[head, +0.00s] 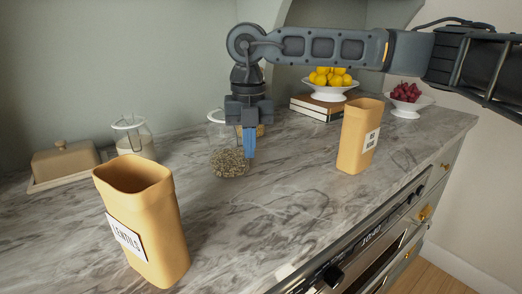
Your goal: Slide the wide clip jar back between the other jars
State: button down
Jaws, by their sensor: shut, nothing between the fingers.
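A clear clip jar with grey-brown seeds (230,163) stands in the middle of the counter; it seems to be the wide clip jar, though its glass is hard to make out. My gripper (249,156) points down with its blue fingers shut and empty. The fingertips overlap the jar's right edge in the picture; I cannot tell whether they touch it. Behind the gripper, yellowish contents (260,131) show, perhaps of another jar, mostly hidden. Another clip jar with pale contents (138,146) stands at the back left.
A tan canister labelled lentils (155,220) stands at the front left, and a similar canister (356,140) at the right. A butter dish (65,160), books (315,108) with a lemon bowl (328,92), and a grape bowl (405,103) stand farther back. Bare marble (275,205) lies between the canisters.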

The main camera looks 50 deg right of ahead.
aim_at(217, 106)
jog(key=shift+w+d+f+b, duration=0.15)
jog(key=shift+w+d+f, duration=0.1)
jog(key=shift+w, duration=1)
jog(key=shift+w+d+f+b, duration=0.1)
jog(key=shift+w+d+f, duration=0.15)
jog(key=shift+w, duration=1)
jog(key=shift+w+d+f+b, duration=0.15)
jog(key=shift+w+d+f, duration=0.1)
jog(key=shift+w, duration=1)
jog(key=shift+w+d+p, duration=0.15)
jog(key=shift+w+d, duration=0.1)
jog(key=shift+w, duration=1.05)
jog(key=shift+w+d+p, duration=0.1)
jog(key=shift+w+d, duration=0.15)
jog(key=shift+w, duration=1.1)
jog(key=shift+w+d+p, duration=0.15)
jog(key=shift+w+d, duration=0.1)
jog(key=shift+w, duration=1.05)
jog(key=shift+s+a+p, duration=0.15)
jog(key=shift+s+a, duration=0.05)
jog(key=shift+s, duration=0.85)
jog(key=shift+s+a+p, duration=0.15)
jog(key=shift+s+a, duration=0.05)
jog(key=shift+s, duration=0.8)
jog(key=shift+r, duration=0.1)
jog(key=shift+w+r+p, duration=0.2)
jog(key=shift+r+p, duration=1.5)
jog(key=shift+r, duration=1)
jog(key=shift+r+p, duration=1.4)
jog(key=shift+r, duration=1.1)
